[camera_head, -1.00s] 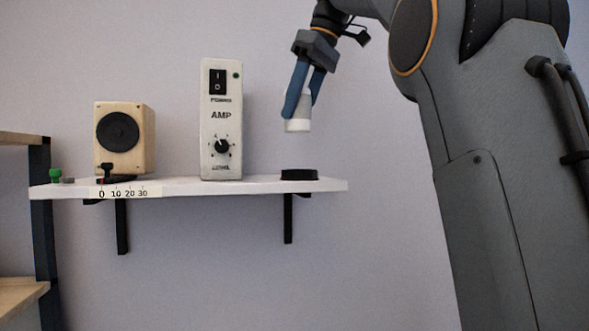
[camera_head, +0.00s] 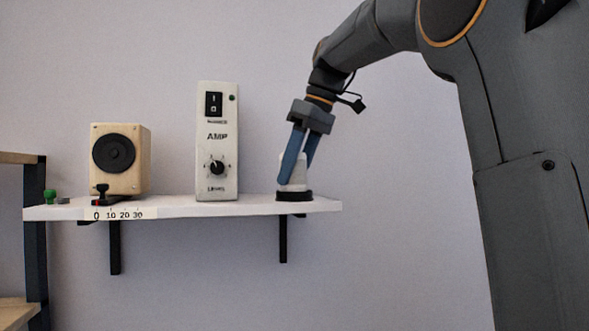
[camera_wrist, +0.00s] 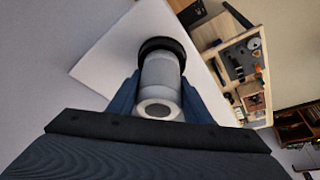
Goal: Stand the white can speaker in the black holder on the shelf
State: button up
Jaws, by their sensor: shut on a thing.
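The white can speaker (camera_head: 293,181) is upright, with its lower end at the black holder (camera_head: 294,196) near the right end of the white shelf (camera_head: 256,208). My gripper (camera_head: 292,180) comes from above and its blue fingers are shut on the speaker. In the wrist view the speaker (camera_wrist: 160,86) sits between the two fingers (camera_wrist: 159,94), and the holder's dark ring (camera_wrist: 163,44) shows around its far end. I cannot tell whether its base rests on the holder's floor.
A white AMP box (camera_head: 217,150) stands left of the holder. A wooden box speaker (camera_head: 127,160) stands further left, by a printed scale (camera_head: 118,214). A green knob (camera_head: 49,196) is at the shelf's left end. A workbench with tools (camera_wrist: 236,62) shows in the wrist view.

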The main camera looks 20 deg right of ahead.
jog(key=shift+f, duration=0.3)
jog(key=o, duration=1.3)
jog(key=shift+c, duration=0.2)
jog(key=shift+r, duration=0.6)
jog(key=b+v, duration=0.1)
jog(key=v, duration=1)
jog(key=shift+s+d+r+b, duration=0.15)
jog(key=shift+r+b, duration=0.05)
jog(key=shift+b, duration=0.15)
